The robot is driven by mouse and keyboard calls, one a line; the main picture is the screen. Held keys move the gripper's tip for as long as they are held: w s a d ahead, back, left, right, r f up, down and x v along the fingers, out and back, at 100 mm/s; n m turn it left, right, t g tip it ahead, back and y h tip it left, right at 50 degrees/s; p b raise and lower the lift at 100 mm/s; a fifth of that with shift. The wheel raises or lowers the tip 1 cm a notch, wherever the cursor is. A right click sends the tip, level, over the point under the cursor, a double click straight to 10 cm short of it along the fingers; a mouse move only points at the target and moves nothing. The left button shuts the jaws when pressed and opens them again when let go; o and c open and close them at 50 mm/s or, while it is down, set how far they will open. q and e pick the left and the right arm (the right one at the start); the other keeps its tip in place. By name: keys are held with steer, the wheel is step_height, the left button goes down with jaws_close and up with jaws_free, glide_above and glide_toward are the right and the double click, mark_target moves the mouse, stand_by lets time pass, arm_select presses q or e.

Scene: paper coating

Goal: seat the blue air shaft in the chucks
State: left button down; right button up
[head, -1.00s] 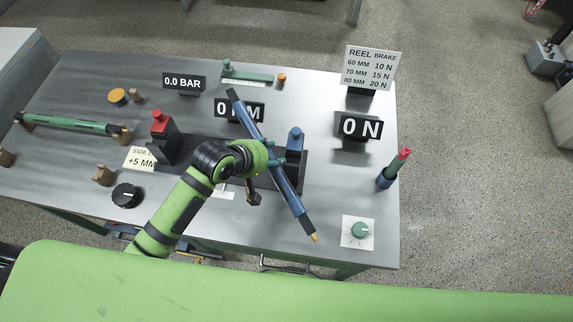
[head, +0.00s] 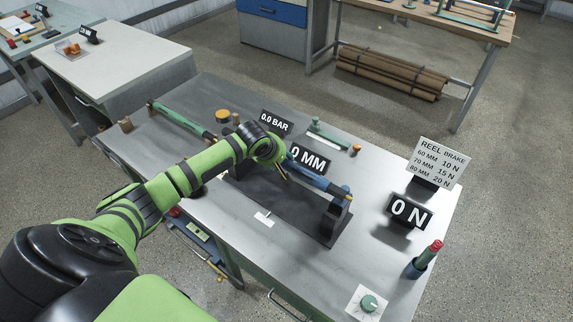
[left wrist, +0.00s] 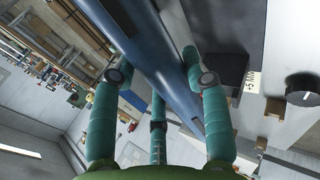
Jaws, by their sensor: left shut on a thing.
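My left gripper (head: 275,158) is shut on the blue air shaft (head: 318,181) above the dark chuck base (head: 275,205). The shaft's other end and the left chuck are hidden behind my arm. In the left wrist view the shaft (left wrist: 150,50) runs diagonally between the teal fingers of the gripper (left wrist: 165,85). My right gripper is not in view.
A green shaft (head: 180,120) lies at the back left of the steel table (head: 245,250). The 0 MM sign (head: 308,158) stands close behind the blue shaft. The 0 N sign (head: 409,211), a red-topped post (head: 426,257) and a green dial (head: 369,303) are at the right.

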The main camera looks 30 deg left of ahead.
arm_select(q)
steer(key=shift+d+r, duration=0.1)
steer(key=shift+r, duration=0.15)
steer(key=shift+d+r+p, duration=0.1)
steer(key=shift+r+p, duration=0.1)
steer(key=shift+p, duration=0.3)
step_height(320, 180, down, 2)
steer(key=shift+f+b, duration=0.25)
steer(key=shift+b, duration=0.4)
steer(key=shift+f+b, duration=0.9)
steer(key=shift+f, duration=0.95)
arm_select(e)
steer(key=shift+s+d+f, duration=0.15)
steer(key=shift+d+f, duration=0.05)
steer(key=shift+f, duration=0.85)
arm_select(q)
steer(key=shift+p, duration=1.2)
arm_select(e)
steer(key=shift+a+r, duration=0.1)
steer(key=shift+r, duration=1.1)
arm_select(q)
steer(key=shift+f+b, duration=1.1)
steer(key=shift+f, duration=0.9)
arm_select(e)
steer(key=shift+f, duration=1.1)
